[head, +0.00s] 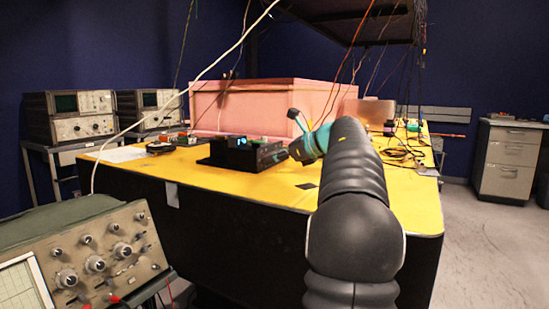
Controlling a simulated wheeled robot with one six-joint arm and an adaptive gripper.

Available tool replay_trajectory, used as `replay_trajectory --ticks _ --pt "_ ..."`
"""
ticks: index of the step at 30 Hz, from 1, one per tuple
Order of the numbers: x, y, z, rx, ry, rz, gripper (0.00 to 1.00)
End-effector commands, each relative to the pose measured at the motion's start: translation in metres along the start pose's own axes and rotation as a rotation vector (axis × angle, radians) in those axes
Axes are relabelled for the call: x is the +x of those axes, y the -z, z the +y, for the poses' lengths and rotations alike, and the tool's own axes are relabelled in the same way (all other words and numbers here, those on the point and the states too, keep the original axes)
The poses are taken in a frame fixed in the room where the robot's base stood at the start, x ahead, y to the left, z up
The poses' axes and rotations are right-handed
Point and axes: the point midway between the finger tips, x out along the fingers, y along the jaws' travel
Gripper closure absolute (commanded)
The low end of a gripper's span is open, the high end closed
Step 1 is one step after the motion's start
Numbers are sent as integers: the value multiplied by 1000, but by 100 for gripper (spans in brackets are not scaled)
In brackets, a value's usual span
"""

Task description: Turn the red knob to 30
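A black device box (238,152) with a small lit display stands on the yellow table top (385,195). I cannot make out a red knob on it; its right part is close to my gripper and too small to read. My arm reaches forward from the lower right, and my gripper (291,152) is at the right end of the box. The fingers are dark and small in the picture, so whether they touch the box or are open or shut cannot be told.
A large pink foam enclosure (245,105) stands behind the box. Loose cables (398,153) lie at the table's right, and wires hang from above. An oscilloscope (95,255) with several grey knobs stands at the lower left. A grey drawer cabinet (508,165) is at the right.

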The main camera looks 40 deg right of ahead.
Motion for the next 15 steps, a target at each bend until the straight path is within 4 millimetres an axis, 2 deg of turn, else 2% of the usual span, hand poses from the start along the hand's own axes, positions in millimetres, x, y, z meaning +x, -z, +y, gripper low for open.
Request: replay_trajectory --ticks 8,15 --pt "0 0 0 13 -5 0 100" --pt "-1 -1 -2 99 -41 0 100"
